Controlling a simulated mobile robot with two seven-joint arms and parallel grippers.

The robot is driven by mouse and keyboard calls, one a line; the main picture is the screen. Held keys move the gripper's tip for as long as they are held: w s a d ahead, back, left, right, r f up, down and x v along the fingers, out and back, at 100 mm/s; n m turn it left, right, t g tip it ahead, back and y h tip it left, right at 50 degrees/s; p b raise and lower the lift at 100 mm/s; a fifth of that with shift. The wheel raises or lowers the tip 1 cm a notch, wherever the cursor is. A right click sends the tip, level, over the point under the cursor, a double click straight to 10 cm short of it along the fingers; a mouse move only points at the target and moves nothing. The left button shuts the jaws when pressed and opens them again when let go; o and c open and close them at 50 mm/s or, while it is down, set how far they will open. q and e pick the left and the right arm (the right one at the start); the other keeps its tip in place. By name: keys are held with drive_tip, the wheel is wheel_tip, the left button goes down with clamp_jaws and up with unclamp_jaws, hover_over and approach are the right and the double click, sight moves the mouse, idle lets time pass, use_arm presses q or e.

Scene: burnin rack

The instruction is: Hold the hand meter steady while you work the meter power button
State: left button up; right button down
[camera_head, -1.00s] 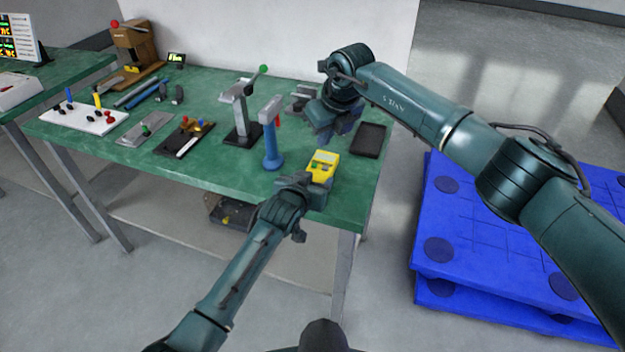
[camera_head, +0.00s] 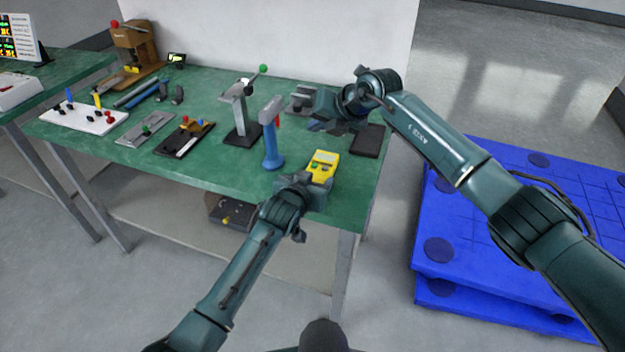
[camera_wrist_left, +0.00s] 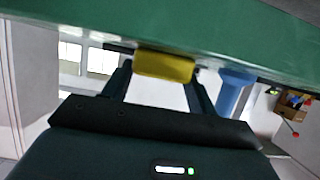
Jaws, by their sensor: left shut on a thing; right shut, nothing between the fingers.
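The yellow hand meter (camera_head: 322,164) is near the front right edge of the green table, with a small display and a green button on its face. My left gripper (camera_head: 318,180) is shut on its near end; in the left wrist view the meter (camera_wrist_left: 165,66) sits between the two fingers (camera_wrist_left: 160,88). My right gripper (camera_head: 318,122) is shut and empty, above the table behind the meter and apart from it. The button's fine detail is too small to tell.
A blue-handled tool (camera_head: 272,150) stands just left of the meter. A dark tray (camera_head: 368,142) lies to its right. A lever press (camera_head: 240,120) and several boards are farther left. Blue pallets (camera_head: 480,270) are on the floor at right.

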sight(317, 169)
drive_tip(key=shift+f, duration=4.3)
drive_tip(key=shift+f, duration=0.15)
drive_tip(key=shift+f, duration=0.45)
drive_tip(key=shift+r, duration=0.55)
wheel_tip(317, 169, up, 6)
